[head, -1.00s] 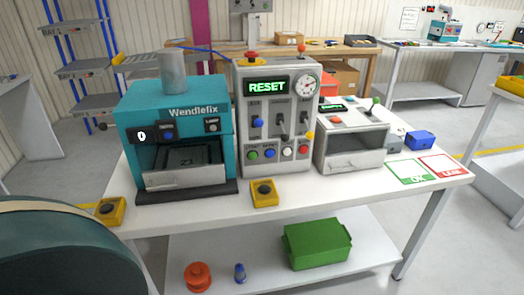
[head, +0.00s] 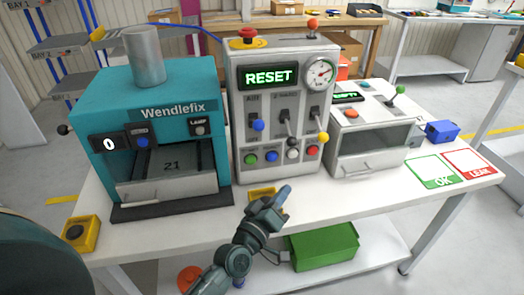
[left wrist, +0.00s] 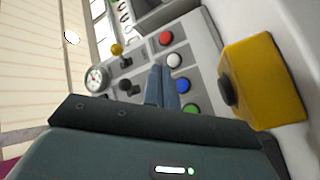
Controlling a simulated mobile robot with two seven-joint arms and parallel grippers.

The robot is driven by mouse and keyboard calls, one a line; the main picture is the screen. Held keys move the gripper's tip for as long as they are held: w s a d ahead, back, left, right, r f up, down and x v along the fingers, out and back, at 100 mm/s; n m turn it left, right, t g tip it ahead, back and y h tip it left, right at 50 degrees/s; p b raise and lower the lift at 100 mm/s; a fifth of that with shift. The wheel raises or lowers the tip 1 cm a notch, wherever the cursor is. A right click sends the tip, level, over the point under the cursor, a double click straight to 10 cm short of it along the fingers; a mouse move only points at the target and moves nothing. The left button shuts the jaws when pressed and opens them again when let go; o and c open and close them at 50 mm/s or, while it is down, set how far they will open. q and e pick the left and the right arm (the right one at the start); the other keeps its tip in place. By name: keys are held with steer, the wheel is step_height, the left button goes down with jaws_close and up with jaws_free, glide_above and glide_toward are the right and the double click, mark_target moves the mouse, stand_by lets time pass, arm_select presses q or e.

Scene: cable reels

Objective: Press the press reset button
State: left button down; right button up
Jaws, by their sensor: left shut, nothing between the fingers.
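The grey control panel (head: 279,80) shows RESET on its green-lit display (head: 268,76). Its bottom row holds a green button (head: 251,160), a blue button (head: 271,157), a white button (head: 292,154) and a red button (head: 313,150). The teal Wendlefix press (head: 165,85) stands left of it, with its own blue button (head: 142,142) and a counter reading 0. I cannot read which button is the press reset. My left gripper (head: 284,190) is shut and empty, in front of the panel below the row. In the left wrist view its fingers (left wrist: 162,85) overlap the panel. My right gripper is out of view.
One yellow button box (head: 82,233) is at the table's left front. Another shows in the left wrist view (left wrist: 262,82), beside my left fingers; my arm partly hides it in the head view. A grey tester (head: 370,145) stands right of the panel. A green bin (head: 325,245) is below.

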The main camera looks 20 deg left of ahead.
mark_target(272, 157)
arm_select(q)
steer(key=shift+w+a, duration=0.1)
steer(key=shift+w, duration=0.05)
steer(key=shift+r, duration=0.1)
steer(key=shift+w+a+b, duration=0.3)
steer(key=shift+w+b, duration=0.05)
steer(key=shift+w, duration=0.1)
steer(key=w+a+b, duration=0.1)
steer(key=w+a, duration=0.1)
steer(key=w, duration=0.1)
steer(key=w+a+b, duration=0.1)
steer(key=w, duration=0.1)
steer(key=shift+w+a+b, duration=0.15)
steer(key=shift+a+b, duration=0.15)
steer(key=shift+b, duration=0.05)
steer(key=shift+w+a, duration=0.3)
steer(key=shift+w, duration=0.15)
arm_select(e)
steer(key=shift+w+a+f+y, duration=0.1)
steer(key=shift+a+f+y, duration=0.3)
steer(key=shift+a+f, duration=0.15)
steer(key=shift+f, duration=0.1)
arm_select(q)
steer(key=shift+w+a, duration=0.1)
steer(key=shift+w, duration=0.05)
stand_by(0.6)
steer(key=shift+w+a, duration=0.15)
steer(key=shift+w, duration=0.05)
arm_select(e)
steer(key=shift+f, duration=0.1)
